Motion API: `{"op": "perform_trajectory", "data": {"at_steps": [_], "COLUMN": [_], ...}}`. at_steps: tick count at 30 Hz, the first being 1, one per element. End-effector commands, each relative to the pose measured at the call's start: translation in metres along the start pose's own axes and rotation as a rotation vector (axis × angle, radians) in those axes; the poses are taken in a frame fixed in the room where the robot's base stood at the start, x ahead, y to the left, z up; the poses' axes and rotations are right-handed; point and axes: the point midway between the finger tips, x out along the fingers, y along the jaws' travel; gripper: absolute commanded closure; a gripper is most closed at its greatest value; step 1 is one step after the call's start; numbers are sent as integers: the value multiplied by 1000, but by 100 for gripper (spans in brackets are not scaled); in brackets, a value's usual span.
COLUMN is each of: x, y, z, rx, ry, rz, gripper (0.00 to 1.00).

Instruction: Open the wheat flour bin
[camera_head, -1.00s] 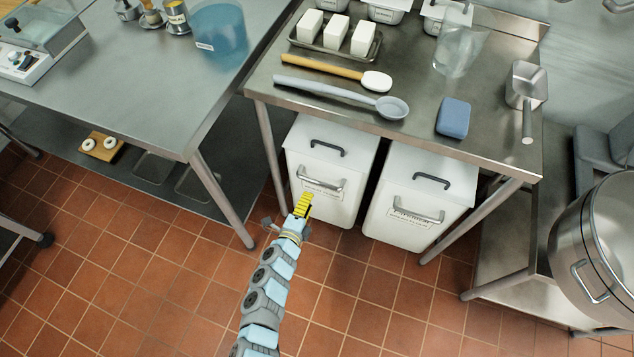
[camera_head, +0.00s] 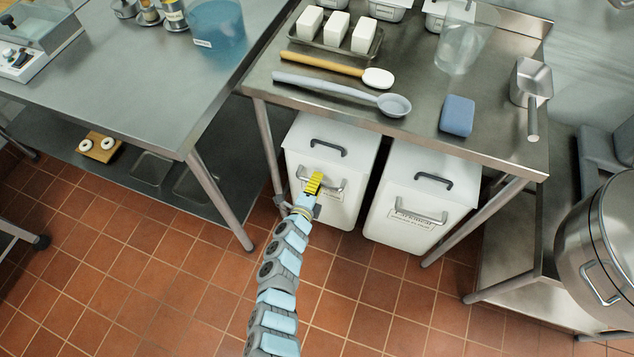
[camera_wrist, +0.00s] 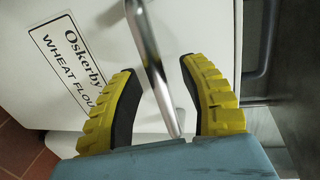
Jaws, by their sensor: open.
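The wheat flour bin (camera_head: 326,160) is a white bin under the steel table, left of a similar white bin. Its label, reading "Oskerby WHEAT FLOU…", shows in the wrist view (camera_wrist: 68,62). The bin has a dark handle (camera_head: 328,147) on its lid and a silver bar handle (camera_wrist: 150,62) on its front. My gripper (camera_head: 314,182) is at the bin's front. In the wrist view my gripper (camera_wrist: 162,90) is open, with yellow ridged fingers on either side of the silver bar.
The second white bin (camera_head: 418,198) stands close on the right. Table legs (camera_head: 268,145) flank the bins. The steel tabletop (camera_head: 300,62) above holds spoons, a blue block and a clear jug. Open tiled floor (camera_head: 150,270) lies in front.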

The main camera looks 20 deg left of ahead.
Motion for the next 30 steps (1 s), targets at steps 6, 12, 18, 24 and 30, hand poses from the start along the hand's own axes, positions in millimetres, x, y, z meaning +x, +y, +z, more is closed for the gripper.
{"op": "perform_trajectory", "data": {"at_steps": [6, 12, 18, 24, 30], "x": [2, 2, 1, 0, -10], "y": [0, 0, 0, 0, 3], "z": [0, 0, 0, -2, -16], "rx": [0, 0, 0, 0, 4], "ry": [0, 0, 0, 3, 24], "rz": [0, 0, 0, 0, 1], "gripper": [57, 74, 100, 100, 100]}}
